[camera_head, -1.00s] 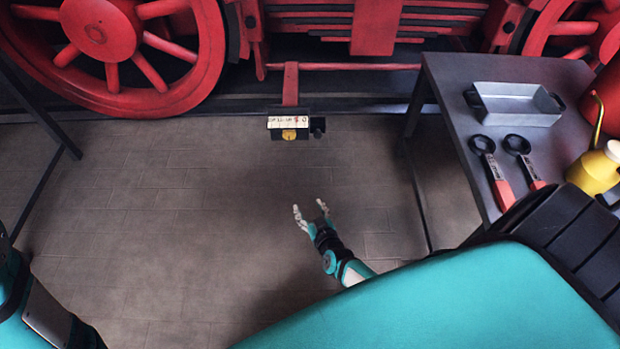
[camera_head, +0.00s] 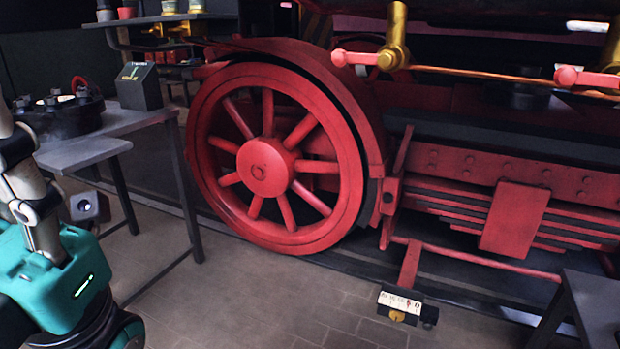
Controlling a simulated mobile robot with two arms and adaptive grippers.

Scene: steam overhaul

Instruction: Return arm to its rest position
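Neither of my grippers shows in the head view at this moment. A teal body with a pale jointed arm link (camera_head: 35,215) stands at the left edge; I cannot tell from this frame whether it is mine. No fingers are visible on it. Whether my grippers are open or shut, and whether they hold anything, is hidden.
A large red spoked wheel (camera_head: 270,165) of the locomotive stands in the middle. A dark table (camera_head: 145,118) with black parts is at left. A dark table corner (camera_head: 597,305) is at right. Floor (camera_head: 255,300) is clear.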

